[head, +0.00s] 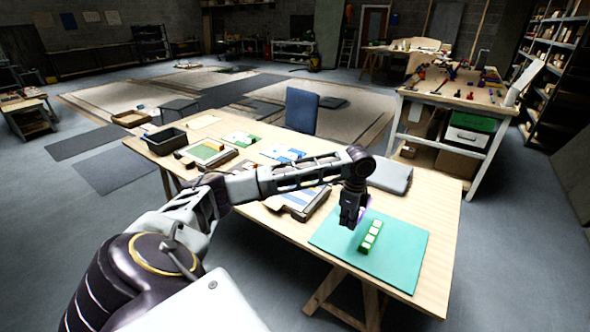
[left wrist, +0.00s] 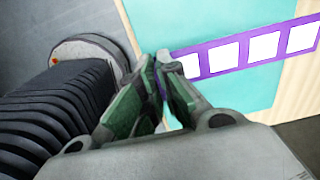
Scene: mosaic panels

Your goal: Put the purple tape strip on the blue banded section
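The purple tape strip (left wrist: 245,55) carries a row of white squares. In the left wrist view it runs right from between my left gripper's fingertips (left wrist: 160,68). It looks large against the mat, as if held above it. In the head view only a sliver of purple (head: 361,214) shows beside my left gripper (head: 350,222). That gripper points down over the teal mat (head: 400,265), its fingers close together on the strip's end. A panel with bluish and yellow bands (head: 299,203) lies left of the mat, partly behind my arm; I cannot tell its sections apart. My right gripper is out of view.
A green strip with white squares (head: 370,236) lies on the mat, close to my left gripper. A grey case (head: 390,177) lies behind the mat. Other panels (head: 207,152) and a black bin (head: 167,140) fill the table's far left. A blue chair (head: 301,110) stands behind.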

